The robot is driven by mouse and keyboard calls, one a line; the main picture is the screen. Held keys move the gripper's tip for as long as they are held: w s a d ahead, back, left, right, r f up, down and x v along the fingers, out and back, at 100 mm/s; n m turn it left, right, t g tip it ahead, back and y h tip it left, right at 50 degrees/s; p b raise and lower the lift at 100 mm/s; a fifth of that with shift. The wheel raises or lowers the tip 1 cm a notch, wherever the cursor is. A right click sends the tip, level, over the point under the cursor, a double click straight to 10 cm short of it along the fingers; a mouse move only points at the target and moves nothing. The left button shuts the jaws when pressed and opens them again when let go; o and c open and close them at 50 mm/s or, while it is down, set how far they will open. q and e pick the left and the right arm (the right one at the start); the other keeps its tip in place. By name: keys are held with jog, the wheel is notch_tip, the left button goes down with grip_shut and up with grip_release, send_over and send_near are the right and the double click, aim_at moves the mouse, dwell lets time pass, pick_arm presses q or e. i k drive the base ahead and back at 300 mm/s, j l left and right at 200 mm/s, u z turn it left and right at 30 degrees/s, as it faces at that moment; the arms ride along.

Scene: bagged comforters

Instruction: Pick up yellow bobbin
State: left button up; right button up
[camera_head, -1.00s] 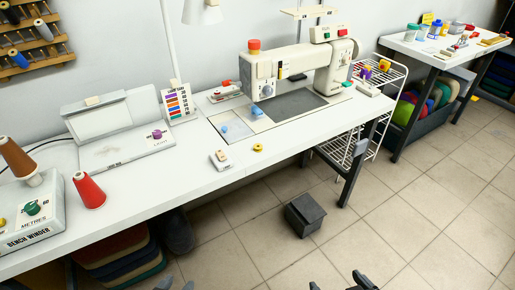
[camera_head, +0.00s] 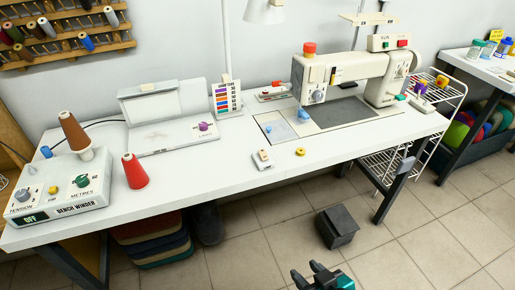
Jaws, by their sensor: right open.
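A small yellow bobbin (camera_head: 300,152) lies on the white worktable (camera_head: 215,172), close to its front edge and right of a small white and orange item. A hole shows in its middle. My right gripper (camera_head: 308,272) is at the bottom of the head view, over the floor, open and well apart from the bobbin. My left gripper is out of view.
A bench winder (camera_head: 62,200) and a red cone (camera_head: 134,171) stand on the left of the table. A sewing machine (camera_head: 345,72) stands at the right. A dark bin (camera_head: 337,226) is on the floor. The tabletop around the bobbin is mostly clear.

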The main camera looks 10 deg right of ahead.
aim_at(300, 151)
jog(key=l+u, duration=0.75)
jog(key=u, duration=0.15)
jog(key=k+l+u, duration=0.15)
jog(key=l, duration=0.15)
jog(key=l+u, duration=0.15)
jog(key=l, duration=0.15)
jog(key=k+l+u, duration=0.15)
jog(key=l, duration=0.15)
